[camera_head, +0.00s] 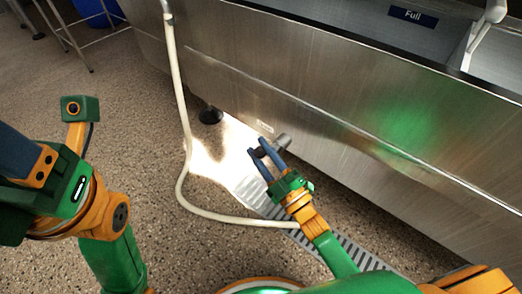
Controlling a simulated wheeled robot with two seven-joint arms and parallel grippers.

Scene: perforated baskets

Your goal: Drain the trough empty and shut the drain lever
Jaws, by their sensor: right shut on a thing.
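The stainless-steel trough (330,100) runs across the upper right, with a dark "Full" label (413,17) on its inner wall. Its water level is not clear. A short grey drain outlet (284,142) sticks out low on the trough's front. My right gripper (258,152) is at the outlet, with its blue fingers shut on a small dark part that looks like the drain lever. The fingers largely hide the lever, so its setting is unclear. My left arm is at the left, but its fingertips do not show.
A pale hose (178,90) hangs down and curves across the floor behind my right wrist. A slotted floor grate (262,200) lies below the outlet. A bright patch (226,158) covers the floor there; glare or water, I cannot tell. A metal stand (80,40) is upper left.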

